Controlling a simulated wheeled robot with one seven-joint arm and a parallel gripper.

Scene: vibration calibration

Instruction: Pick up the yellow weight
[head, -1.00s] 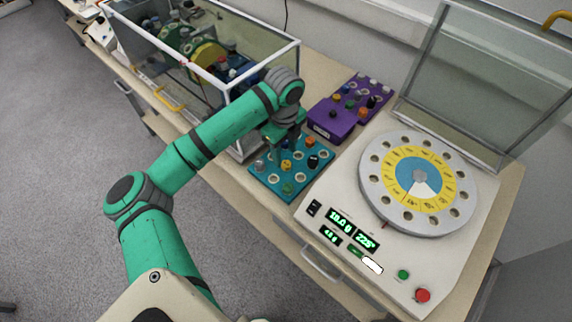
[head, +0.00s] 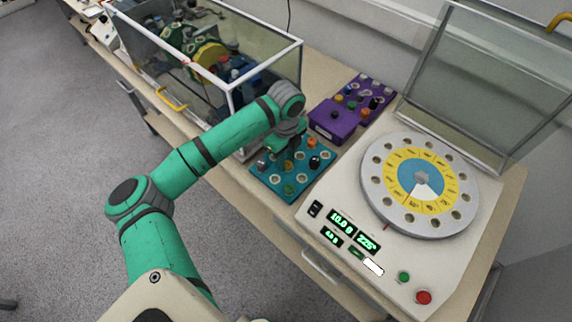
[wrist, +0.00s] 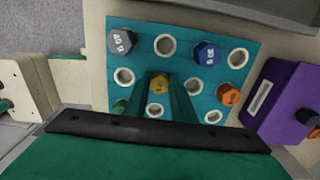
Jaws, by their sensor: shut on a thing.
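The yellow weight (wrist: 159,83) shows in the wrist view between the fingers of my gripper (wrist: 163,92), over the teal holder board (wrist: 133,47). My gripper is shut on it. Whether the weight is clear of its hole I cannot tell.
Grey (wrist: 120,41), blue (wrist: 205,52), orange (wrist: 228,94) and green (wrist: 120,107) weights stand close around on the board. A purple block (head: 333,121) is behind it. The calibration machine (head: 330,195) with a round dial (head: 375,200) is right, a glass-walled case (head: 265,67) left.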

